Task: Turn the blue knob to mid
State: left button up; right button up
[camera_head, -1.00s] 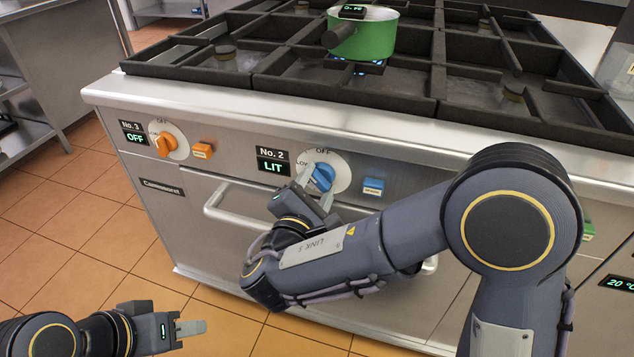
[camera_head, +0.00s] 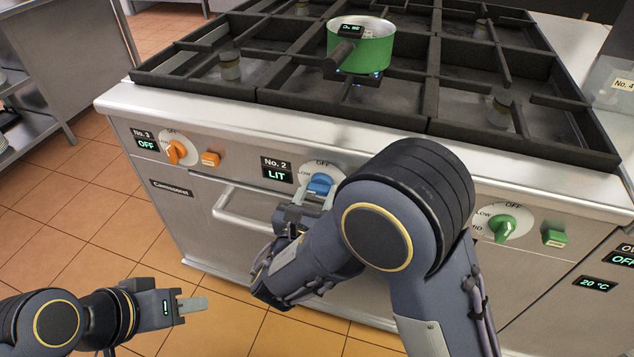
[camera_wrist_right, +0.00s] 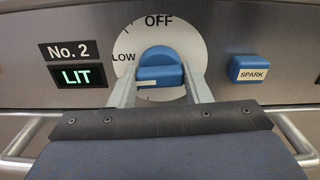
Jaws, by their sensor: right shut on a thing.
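OFF is at the dial's top; the MID label is not visible. My right gripper (camera_head: 308,200) is shut on the knob, with one finger at each side in the right wrist view (camera_wrist_right: 160,92). My left gripper (camera_head: 192,304) is low at the left, away from the stove; its finger gap cannot be made out.
A blue SPARK button (camera_wrist_right: 248,69) is right of the dial. An orange knob (camera_head: 176,151) and a green knob (camera_head: 503,228) are on the same panel. A green pot (camera_head: 362,48) stands on the grate. An oven handle (camera_head: 240,217) runs below the blue knob.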

jog(key=n+p, duration=0.3)
jog(key=shift+r+n, duration=0.1)
jog(key=shift+n, duration=0.3)
jog(key=shift+n+p, duration=0.6)
jog(key=shift+p, duration=0.2)
jog(key=shift+f, duration=0.2)
jog(key=o, duration=1)
jog(key=v, duration=0.8)
jog(key=shift+r, duration=0.1)
